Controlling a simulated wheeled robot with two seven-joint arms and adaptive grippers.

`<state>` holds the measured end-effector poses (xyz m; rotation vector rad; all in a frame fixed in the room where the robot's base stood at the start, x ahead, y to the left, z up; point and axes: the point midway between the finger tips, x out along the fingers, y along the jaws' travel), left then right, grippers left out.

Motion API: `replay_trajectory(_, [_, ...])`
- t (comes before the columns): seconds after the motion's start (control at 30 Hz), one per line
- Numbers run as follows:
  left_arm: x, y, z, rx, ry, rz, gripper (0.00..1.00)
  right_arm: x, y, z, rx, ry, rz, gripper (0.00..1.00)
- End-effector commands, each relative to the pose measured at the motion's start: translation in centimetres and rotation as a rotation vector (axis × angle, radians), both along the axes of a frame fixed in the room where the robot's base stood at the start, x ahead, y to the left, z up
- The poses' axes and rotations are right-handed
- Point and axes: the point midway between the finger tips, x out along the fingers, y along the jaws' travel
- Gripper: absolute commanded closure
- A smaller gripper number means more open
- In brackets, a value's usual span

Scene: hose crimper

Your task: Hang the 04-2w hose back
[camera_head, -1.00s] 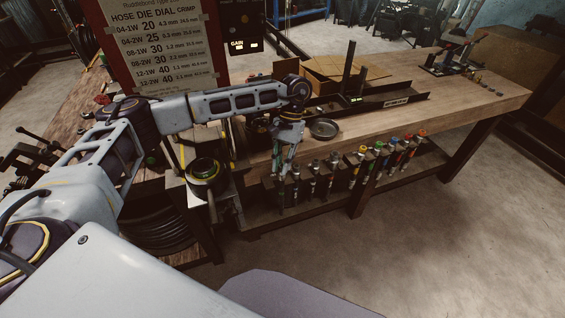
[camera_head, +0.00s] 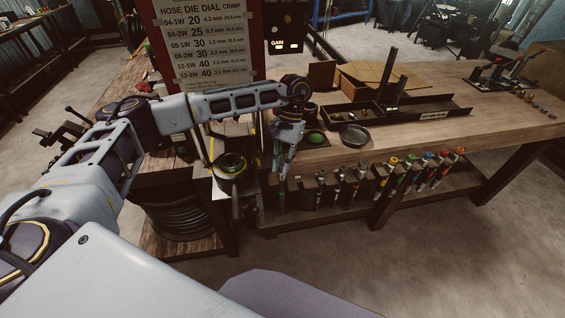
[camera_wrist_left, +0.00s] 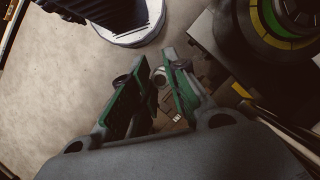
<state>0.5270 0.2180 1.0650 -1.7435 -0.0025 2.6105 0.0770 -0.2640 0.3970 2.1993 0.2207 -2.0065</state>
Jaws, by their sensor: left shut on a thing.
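My left gripper (camera_head: 281,158) points down in front of the bench's left part. It is shut on a short hose, whose dark lower part (camera_head: 281,196) hangs below the fingers. In the left wrist view a metal end fitting (camera_wrist_left: 161,82) shows between the green-padded fingers (camera_wrist_left: 155,65). I cannot read any label on this hose. The hose rack (camera_head: 340,203) runs along the bench's front below the top, with several upright hoses with coloured ends in it. The held hose is at the rack's left end; whether it touches the rack I cannot tell. My right gripper is out of view.
The red board with a die chart (camera_head: 205,42) rises behind. A dark round dish (camera_head: 354,135) and a long black tray (camera_head: 420,113) lie on the bench top (camera_head: 480,135). Floor in front is clear.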

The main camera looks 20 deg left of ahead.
Motion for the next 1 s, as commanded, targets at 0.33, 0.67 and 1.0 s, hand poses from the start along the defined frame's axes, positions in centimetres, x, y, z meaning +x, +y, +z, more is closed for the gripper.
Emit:
replay_trajectory(0.33, [-0.9,0.0,-1.6,0.000,-0.001,0.000,1.00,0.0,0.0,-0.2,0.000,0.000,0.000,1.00])
replay_trajectory(0.67, [-2.8,-0.1,-4.8,0.001,-0.001,-0.004,1.00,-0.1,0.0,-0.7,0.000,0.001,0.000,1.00])
replay_trajectory(1.0, [-6.7,-1.0,-10.6,-0.001,0.000,-0.007,1.00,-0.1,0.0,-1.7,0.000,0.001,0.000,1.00])
